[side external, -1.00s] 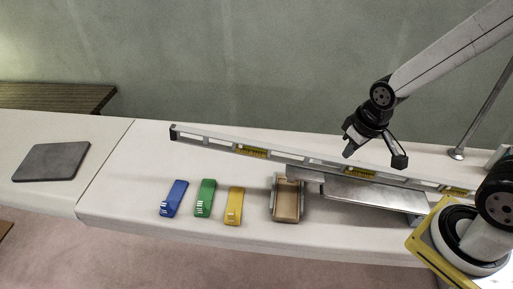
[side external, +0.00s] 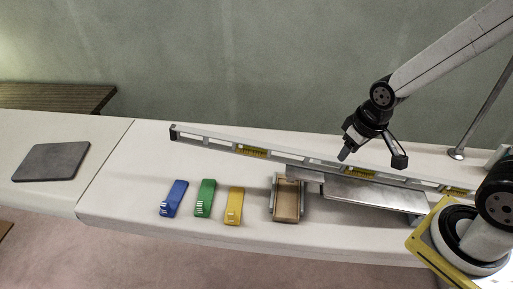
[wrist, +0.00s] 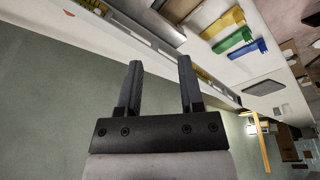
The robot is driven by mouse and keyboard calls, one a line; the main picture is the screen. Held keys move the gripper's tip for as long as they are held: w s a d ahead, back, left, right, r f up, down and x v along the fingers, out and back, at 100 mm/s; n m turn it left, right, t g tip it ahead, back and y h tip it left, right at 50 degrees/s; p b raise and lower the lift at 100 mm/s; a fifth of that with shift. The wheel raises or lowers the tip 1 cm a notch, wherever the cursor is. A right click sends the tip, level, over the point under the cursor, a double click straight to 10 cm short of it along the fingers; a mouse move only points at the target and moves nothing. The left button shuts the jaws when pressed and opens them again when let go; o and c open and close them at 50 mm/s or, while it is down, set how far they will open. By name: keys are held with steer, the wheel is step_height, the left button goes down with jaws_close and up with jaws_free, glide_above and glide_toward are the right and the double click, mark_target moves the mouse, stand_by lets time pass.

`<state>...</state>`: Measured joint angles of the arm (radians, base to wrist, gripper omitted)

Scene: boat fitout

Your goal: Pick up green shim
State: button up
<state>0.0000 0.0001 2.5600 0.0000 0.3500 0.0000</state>
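The green shim (side external: 205,198) lies flat on the white bench top, between the blue shim (side external: 173,198) and the yellow shim (side external: 234,206). In the wrist view the green shim (wrist: 233,40) also lies between the yellow shim (wrist: 222,23) and the blue shim (wrist: 247,49). My gripper (side external: 371,158) is raised above the bench at the right, well away from the shims. In the wrist view its two fingers (wrist: 160,75) are spread apart with nothing between them.
A long level (side external: 290,157) lies across the bench behind the shims. A tan block in a metal holder (side external: 287,200) and a metal bar (side external: 370,193) lie right of the yellow shim. A dark grey pad (side external: 52,162) lies at the left. The bench front edge is near the shims.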

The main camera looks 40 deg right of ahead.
steer(key=shift+o, duration=1.3)
steer(key=w+a+f+n+y, duration=0.1)
steer(key=w+a+f+n, duration=0.15)
steer(key=w+a, duration=0.4)
steer(key=w+a+f+n+y, duration=0.1)
steer(key=w+a+f+n, duration=0.2)
steer(key=w, duration=0.7)
steer(key=w+a+f+n, duration=0.2)
steer(key=w+a+f, duration=0.1)
steer(key=a+f, duration=0.4)
steer(key=w+a+f+n+y, duration=0.1)
steer(key=w+a+f+n, duration=0.1)
steer(key=w+a+f, duration=0.2)
steer(key=a+f, duration=0.3)
steer(key=a, duration=0.2)
steer(key=shift+w+a, duration=0.25)
steer(key=shift+w, duration=0.05)
